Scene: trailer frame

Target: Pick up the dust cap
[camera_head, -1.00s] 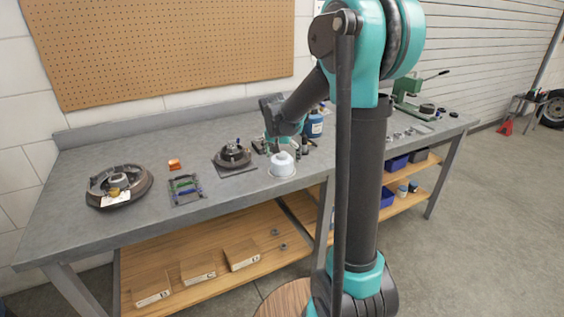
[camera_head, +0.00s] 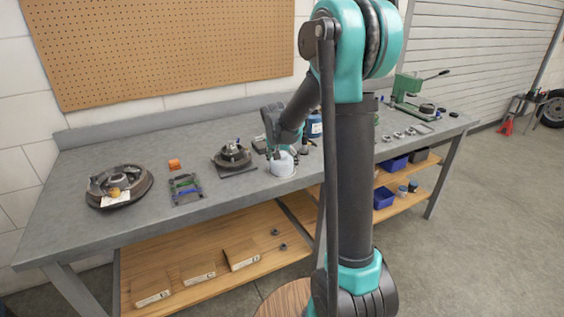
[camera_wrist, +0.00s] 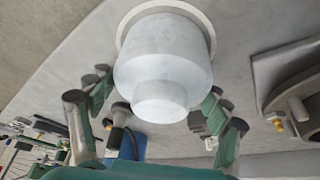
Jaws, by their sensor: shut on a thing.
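The dust cap (camera_head: 282,168) is a whitish, stepped round cap near the front edge of the workbench. In the wrist view the dust cap (camera_wrist: 163,62) fills the upper middle, its narrow end facing the camera, with a pale round rim or pad behind it. My gripper (camera_head: 277,150) is over it from above. In the wrist view my gripper (camera_wrist: 158,100) has green and dark fingers on both sides of the cap, shut on it. The contact spots are partly hidden behind the cap. The cap appears still at bench level.
A hub part (camera_head: 232,157) stands on a dark plate close left of my gripper.

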